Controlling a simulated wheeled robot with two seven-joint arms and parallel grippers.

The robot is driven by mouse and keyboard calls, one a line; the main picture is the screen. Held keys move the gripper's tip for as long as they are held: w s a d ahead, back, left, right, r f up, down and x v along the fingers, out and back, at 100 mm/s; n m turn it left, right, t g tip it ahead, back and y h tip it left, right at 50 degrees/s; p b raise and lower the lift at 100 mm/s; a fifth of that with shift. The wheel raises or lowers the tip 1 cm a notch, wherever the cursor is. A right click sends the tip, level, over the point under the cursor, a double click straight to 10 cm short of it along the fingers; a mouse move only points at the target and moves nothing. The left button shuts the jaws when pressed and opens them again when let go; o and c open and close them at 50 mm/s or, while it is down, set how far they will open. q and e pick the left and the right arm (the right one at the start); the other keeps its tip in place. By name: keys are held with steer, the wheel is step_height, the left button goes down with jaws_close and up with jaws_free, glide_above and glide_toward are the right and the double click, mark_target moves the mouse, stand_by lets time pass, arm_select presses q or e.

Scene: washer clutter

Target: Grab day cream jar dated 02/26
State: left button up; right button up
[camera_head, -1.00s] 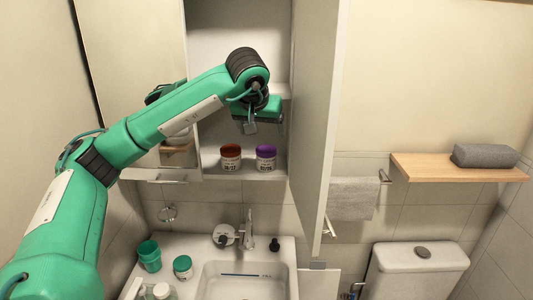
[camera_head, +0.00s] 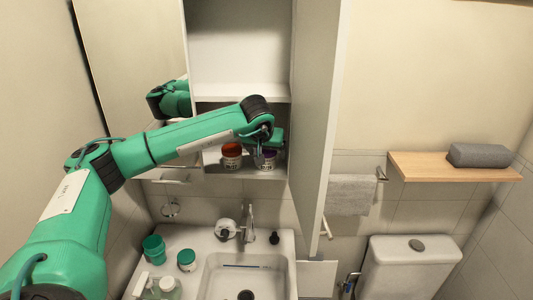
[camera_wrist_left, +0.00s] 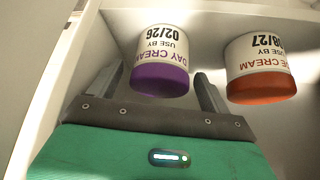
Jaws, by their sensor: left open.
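The day cream jar (camera_wrist_left: 162,58) has a white body and a purple lid, and its label reads "DAY CREAM USE BY 02/26" upside down in the left wrist view. My left gripper (camera_wrist_left: 158,86) is open, with one finger on each side of this jar's lid end; I cannot tell whether either finger touches it. In the head view the jar (camera_head: 266,162) stands on the cabinet's lower shelf, its top partly hidden by my left gripper (camera_head: 268,147). My right gripper is not in view.
A red-lidded cream jar (camera_wrist_left: 260,68), marked 08/27, stands close beside the purple one; it also shows in the head view (camera_head: 231,157). The open cabinet door (camera_head: 315,120) stands just right of my gripper. The sink (camera_head: 245,280) lies below.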

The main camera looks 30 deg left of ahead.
arm_select(q)
steer(key=shift+d, duration=0.1)
steer(key=shift+c, duration=0.8)
steer(key=c, duration=0.9)
steer(key=shift+c, duration=0.2)
steer(key=shift+r, duration=0.1)
